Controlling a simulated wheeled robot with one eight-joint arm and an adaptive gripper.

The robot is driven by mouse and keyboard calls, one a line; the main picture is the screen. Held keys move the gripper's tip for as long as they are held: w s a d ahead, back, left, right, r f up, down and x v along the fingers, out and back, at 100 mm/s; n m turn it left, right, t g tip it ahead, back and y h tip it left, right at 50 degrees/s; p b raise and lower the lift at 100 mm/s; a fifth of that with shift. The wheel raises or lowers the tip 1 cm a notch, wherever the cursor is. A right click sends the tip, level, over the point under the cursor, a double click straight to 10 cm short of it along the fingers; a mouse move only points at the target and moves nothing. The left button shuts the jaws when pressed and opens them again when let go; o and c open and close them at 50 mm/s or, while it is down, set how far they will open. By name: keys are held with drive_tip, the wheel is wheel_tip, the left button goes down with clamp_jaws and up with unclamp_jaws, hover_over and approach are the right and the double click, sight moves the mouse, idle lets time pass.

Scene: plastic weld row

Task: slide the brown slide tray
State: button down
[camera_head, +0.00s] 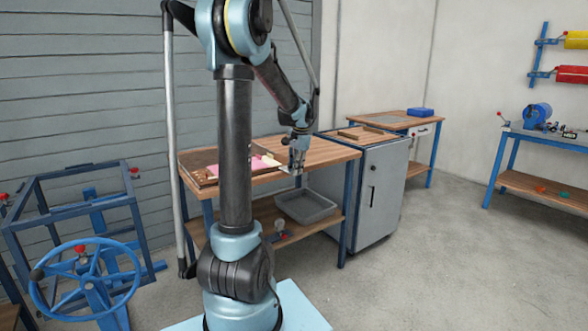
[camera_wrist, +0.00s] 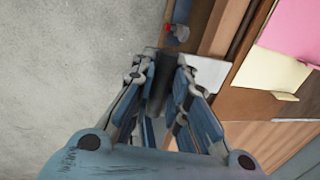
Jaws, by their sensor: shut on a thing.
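The brown slide tray (camera_head: 204,173) lies on the wooden workbench, with a pink sheet (camera_head: 250,166) above it. Its brown edge (camera_wrist: 252,101) shows at the right of the wrist view, beside pink and pale yellow sheets (camera_wrist: 270,68). My gripper (camera_head: 296,166) is at the bench's front edge, to the right of the pink sheet. In the wrist view my gripper (camera_wrist: 160,92) is shut on a dark, handle-like bar (camera_wrist: 160,78) beside the tray. Where the bar joins the tray is hidden. My arm covers part of the tray in the head view.
A grey bin (camera_head: 306,207) stands on the bench's lower shelf (camera_head: 262,212). A grey cabinet (camera_head: 382,195) stands right of the bench. A blue handwheel (camera_head: 85,285) on a frame is at the left. The floor (camera_head: 430,265) at the right is clear.

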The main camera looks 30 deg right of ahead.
drive_tip(key=w, duration=0.9)
drive_tip(key=w+a, duration=0.1)
drive_tip(key=w, duration=0.9)
drive_tip(key=w+a, duration=0.1)
drive_tip(key=w, duration=0.8)
drive_tip(key=shift+w, duration=0.35)
drive_tip(key=c, duration=1.5)
unclamp_jaws()
drive_tip(key=shift+c, duration=0.2)
wheel_tip(320, 180, up, 12)
drive_tip(key=s, duration=0.2)
drive_tip(key=shift+f, duration=0.15)
drive_tip(key=shift+s+d, duration=0.1)
drive_tip(key=shift+s, duration=0.05)
